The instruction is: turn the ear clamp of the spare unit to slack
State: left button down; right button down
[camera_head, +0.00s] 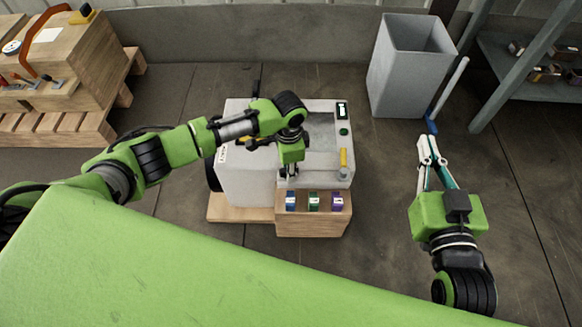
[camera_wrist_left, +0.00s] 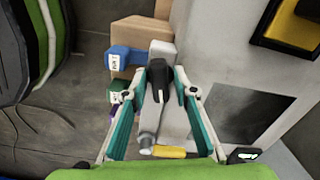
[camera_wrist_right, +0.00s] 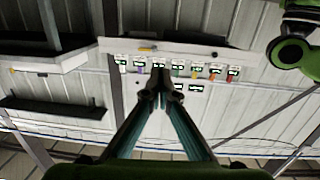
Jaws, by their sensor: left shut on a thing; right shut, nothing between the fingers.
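My left gripper (camera_head: 289,172) reaches down over the front of a grey machine (camera_head: 245,172). In the left wrist view, its fingers (camera_wrist_left: 160,82) are shut on a black handle (camera_wrist_left: 157,72), which stands on a light grey block of the machine. I take this handle for the ear clamp; its lower end and setting are hidden. No marking for the spare unit is legible. My right gripper (camera_head: 428,150) is shut and empty, held over the floor at the right. Its closed tips (camera_wrist_right: 161,84) also show in the right wrist view.
A wooden block (camera_head: 312,222) with blue, green and purple labelled pieces stands before the machine. A yellow-handled part (camera_head: 344,159) is at the machine's right. A grey bin (camera_head: 400,85), a blue-ended rod (camera_head: 450,92) and a shelf (camera_head: 522,72) stand at the right.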

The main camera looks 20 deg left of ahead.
pick_arm(q)
jog(key=shift+n+p, duration=0.3)
jog(key=shift+p, duration=0.35)
jog(key=shift+n+p, duration=0.3)
jog(key=shift+n, duration=0.2)
pick_arm(e)
jog(key=s+d+f+g+h, duration=0.1)
jog(key=s+f+g, duration=0.3)
jog(key=f, duration=0.5)
jog(key=shift+s+d+f+g+h, duration=0.3)
jog(key=shift+d+f+g, duration=0.05)
jog(key=shift+d+g, duration=0.4)
